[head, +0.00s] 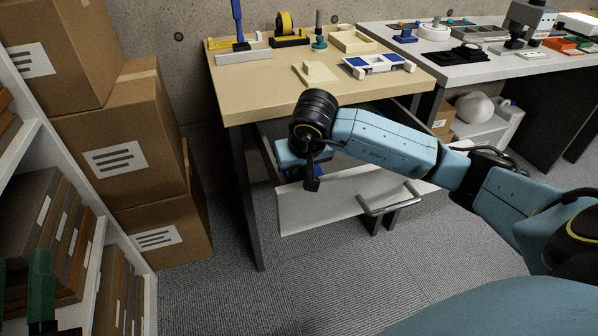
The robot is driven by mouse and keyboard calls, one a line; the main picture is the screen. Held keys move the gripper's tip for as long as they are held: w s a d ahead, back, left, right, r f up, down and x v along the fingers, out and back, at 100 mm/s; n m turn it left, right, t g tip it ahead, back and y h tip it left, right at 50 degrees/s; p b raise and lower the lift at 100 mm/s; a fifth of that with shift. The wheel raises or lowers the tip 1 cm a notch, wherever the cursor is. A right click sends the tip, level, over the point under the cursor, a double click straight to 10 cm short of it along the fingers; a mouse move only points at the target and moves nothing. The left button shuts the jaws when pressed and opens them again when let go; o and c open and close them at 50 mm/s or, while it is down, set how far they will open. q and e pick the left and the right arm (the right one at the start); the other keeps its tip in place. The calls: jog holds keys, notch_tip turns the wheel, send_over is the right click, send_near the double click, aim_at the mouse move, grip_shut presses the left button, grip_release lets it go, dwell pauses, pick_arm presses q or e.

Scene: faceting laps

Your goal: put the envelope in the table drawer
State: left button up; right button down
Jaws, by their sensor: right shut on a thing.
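The table drawer (318,209) is open under the tan-topped table. Its white front with a grey bar handle (390,201) is pulled out, and part of the inside shows behind it. My right gripper (312,184) points down at the left part of the drawer, apart from the handle. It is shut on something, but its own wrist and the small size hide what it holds. I cannot make out the envelope in this view.
The table (262,91) carries a tape dispenser (287,27), a blue-and-white holder (379,65) and other small items. Stacked cardboard boxes (128,150) and a shelf of files (40,215) stand on the left. A second bench (470,70) is at the right. Carpet in front is clear.

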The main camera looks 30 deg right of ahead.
pick_arm(q)
jog(key=shift+s+r+h, duration=0.1)
jog(key=shift+r+h, duration=0.15)
jog(key=shift+h, duration=0.05)
pick_arm(e)
jog(key=shift+f, duration=0.1)
jog(key=shift+f, duration=0.15)
jog(key=c, duration=1.4)
grip_release()
jog(key=shift+c, duration=0.2)
pick_arm(q)
jog(key=shift+r, duration=0.1)
